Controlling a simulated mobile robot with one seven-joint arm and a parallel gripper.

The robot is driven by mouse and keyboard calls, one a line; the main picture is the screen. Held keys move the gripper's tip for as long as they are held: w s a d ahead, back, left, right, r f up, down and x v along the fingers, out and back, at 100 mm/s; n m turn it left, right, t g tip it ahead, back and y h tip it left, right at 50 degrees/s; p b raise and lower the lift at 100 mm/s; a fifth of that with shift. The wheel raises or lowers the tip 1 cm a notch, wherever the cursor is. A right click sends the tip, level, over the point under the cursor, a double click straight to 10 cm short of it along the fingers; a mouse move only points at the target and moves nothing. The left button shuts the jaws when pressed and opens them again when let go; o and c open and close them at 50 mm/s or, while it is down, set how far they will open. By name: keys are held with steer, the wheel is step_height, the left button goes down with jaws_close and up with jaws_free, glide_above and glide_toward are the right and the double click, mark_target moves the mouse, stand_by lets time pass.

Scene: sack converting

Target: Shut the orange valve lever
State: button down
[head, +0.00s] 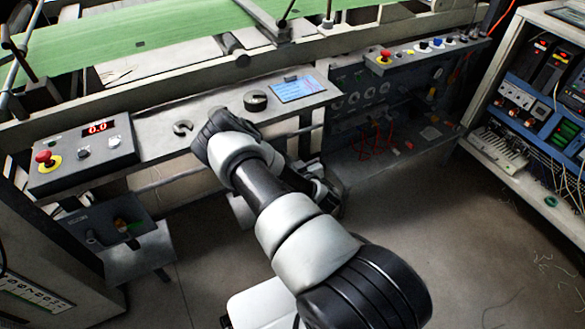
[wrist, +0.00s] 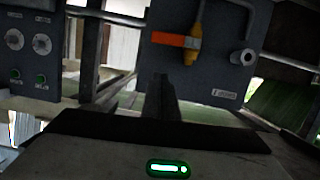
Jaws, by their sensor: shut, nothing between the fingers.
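The orange valve lever (wrist: 168,40) shows in the wrist view. It sticks out to the left from a yellow valve body (wrist: 194,48) on a grey panel (wrist: 225,72), roughly crosswise to the upright grey pipe above the valve. My gripper (wrist: 165,82) is shut and empty. Its dark fingers point toward the panel, and their tips appear just below the lever in the picture, with no clear contact. The gap in depth is hard to judge. In the head view my arm hides the gripper, and I cannot make out the lever for certain.
A grey spout (wrist: 243,57) juts out right of the valve. A panel with round dials and green buttons (wrist: 41,78) stands at left. In the head view, a console with a red stop button (head: 44,158) and a small box (head: 100,222) lie left of my arm.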

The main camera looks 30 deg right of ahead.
step_height(320, 180, down, 4)
steer(key=shift+s+d+r+b, duration=0.1)
steer(key=shift+s+d+b, duration=0.05)
steer(key=shift+b, duration=0.3)
steer(key=shift+s+d+f+m, duration=0.1)
steer(key=shift+f+m, duration=0.3)
steer(key=shift+f, duration=0.35)
